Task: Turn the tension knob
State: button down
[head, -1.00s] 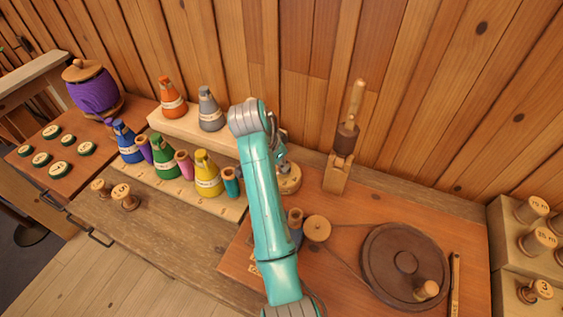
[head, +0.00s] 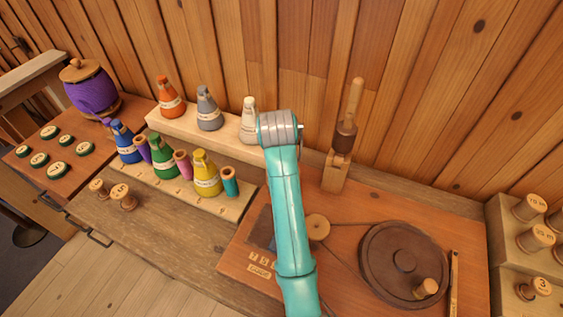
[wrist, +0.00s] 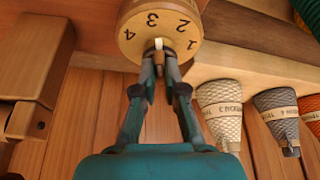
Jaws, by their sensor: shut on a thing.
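The tension knob (wrist: 155,26) is a round pale wooden dial with dark numerals 1 to 4 and a small white mark at its edge, at the top of the wrist view. My gripper (wrist: 160,72) is just below it in that view, its fingers shut on a small brown part at the knob's edge, by the white mark. The fingertips overlap this part, so its full shape is hidden. In the head view my teal arm covers both the knob and my fingers.
White (head: 249,121), grey (head: 208,108) and orange (head: 171,98) thread cones stand on a raised shelf left of my arm. A wooden post (head: 336,172) stands close on the right. A dark wheel (head: 403,262) lies on the board, front right.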

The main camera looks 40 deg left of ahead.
jog(key=n, duration=0.2)
jog(key=n+g+y, duration=0.1)
jog(key=n, duration=0.3)
jog(key=shift+w+d+n+g+y, duration=0.3)
jog(key=shift+g+y, duration=0.1)
jog(key=n, duration=0.1)
jog(key=n+g, duration=0.1)
jog(key=n, duration=0.1)
jog(key=n+g, duration=0.1)
jog(key=n, duration=0.1)
jog(key=shift+w+y, duration=0.25)
jog(key=shift+y, duration=0.05)
jog(key=c, duration=1.2)
grip_release()
jog(key=shift+c, duration=0.2)
